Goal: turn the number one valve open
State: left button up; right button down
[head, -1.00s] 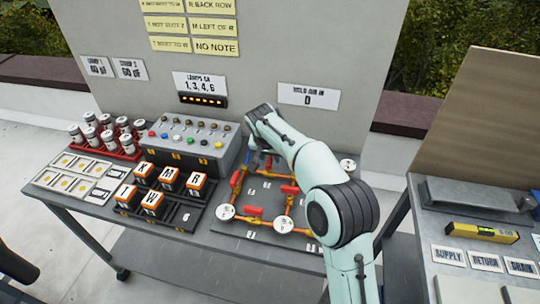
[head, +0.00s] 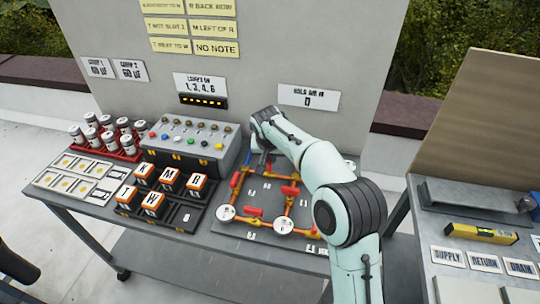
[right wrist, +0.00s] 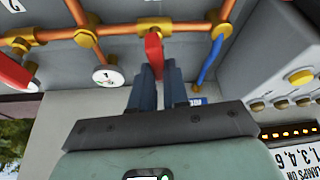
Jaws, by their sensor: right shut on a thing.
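A pipe board (head: 265,245) with orange pipes, brass joints and several red valve handles lies on the table. In the right wrist view, a red handle (right wrist: 153,48) stands on an orange pipe between the two dark fingers of my right gripper (right wrist: 156,70), which is shut on it. In the head view my right gripper (head: 262,152) is at the back of the board, mostly hidden by my arm. Another red handle (right wrist: 15,74) is at the left of the wrist view. The small number plates are too blurred to tell which valve is number one. My left gripper is not in view.
A grey box (head: 195,140) with buttons and lamps stands close to the left of my gripper. A black tray (head: 180,218) holds lettered blocks. A second table with a yellow level (head: 482,233) is at the right.

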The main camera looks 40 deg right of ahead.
jog(key=n+y+p, duration=0.1)
jog(key=n, duration=0.2)
jog(key=shift+r+n+t, duration=0.15)
jog(key=shift+n+t, duration=0.15)
jog(key=shift+t, duration=0.1)
jog(key=n+p, duration=0.1)
jog(key=n+y, duration=0.1)
jog(key=n, duration=0.1)
jog(key=shift+w+a+n+p, duration=0.1)
jog(key=shift+a+n+p, duration=0.05)
jog(key=shift+n+p, duration=0.2)
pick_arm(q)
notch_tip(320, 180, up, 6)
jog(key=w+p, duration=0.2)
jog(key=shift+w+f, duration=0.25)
pick_arm(e)
jog(key=n+y, duration=0.1)
jog(key=n, duration=0.2)
jog(key=n+y, duration=0.1)
jog(key=n, duration=0.1)
jog(key=shift+a+n+y, duration=0.25)
jog(key=shift+y, duration=0.05)
jog(key=shift+n, duration=0.3)
jog(key=c, duration=1.1)
grip_release()
